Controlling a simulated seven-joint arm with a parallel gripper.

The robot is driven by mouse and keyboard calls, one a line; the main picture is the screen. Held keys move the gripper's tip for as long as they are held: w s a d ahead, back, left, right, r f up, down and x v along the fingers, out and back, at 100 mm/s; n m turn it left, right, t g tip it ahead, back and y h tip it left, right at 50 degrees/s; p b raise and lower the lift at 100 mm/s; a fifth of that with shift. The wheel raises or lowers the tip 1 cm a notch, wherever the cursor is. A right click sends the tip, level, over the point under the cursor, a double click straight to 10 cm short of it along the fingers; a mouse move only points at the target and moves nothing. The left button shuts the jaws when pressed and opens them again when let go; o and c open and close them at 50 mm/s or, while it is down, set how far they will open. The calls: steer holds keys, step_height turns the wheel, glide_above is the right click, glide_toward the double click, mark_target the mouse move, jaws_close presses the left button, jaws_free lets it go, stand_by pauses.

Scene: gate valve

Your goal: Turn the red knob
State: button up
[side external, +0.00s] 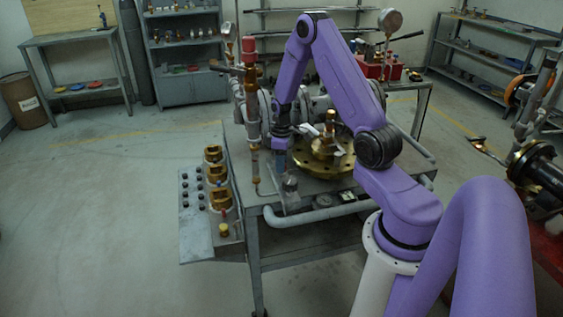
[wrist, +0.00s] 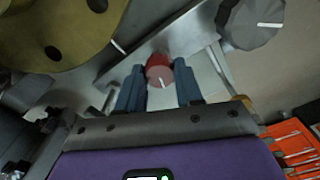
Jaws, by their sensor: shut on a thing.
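The red knob (wrist: 158,61) shows in the wrist view, a small round red cap with a paler reddish face and a short white line on it. My gripper (wrist: 160,78) has one dark blue finger on each side of the knob and is shut on it. The fingers cover parts of the knob's sides. In the side external view my gripper (side external: 284,160) points down at the front of the workbench, left of the brass flange. The knob cannot be made out there.
A brass flange (wrist: 60,28) with dark bolt holes lies at upper left in the wrist view. A grey faceted knob (wrist: 250,22) with a white line is at upper right. An orange tool tray (wrist: 291,140) is at the right. Pipes and a gauge (side external: 391,21) rise around the workbench (side external: 300,246).

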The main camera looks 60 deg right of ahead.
steer(key=shift+n, duration=0.6)
steer(key=o, duration=1)
steer(key=shift+o, duration=0.2)
step_height(320, 180, up, 18)
steer(key=shift+f, duration=0.25)
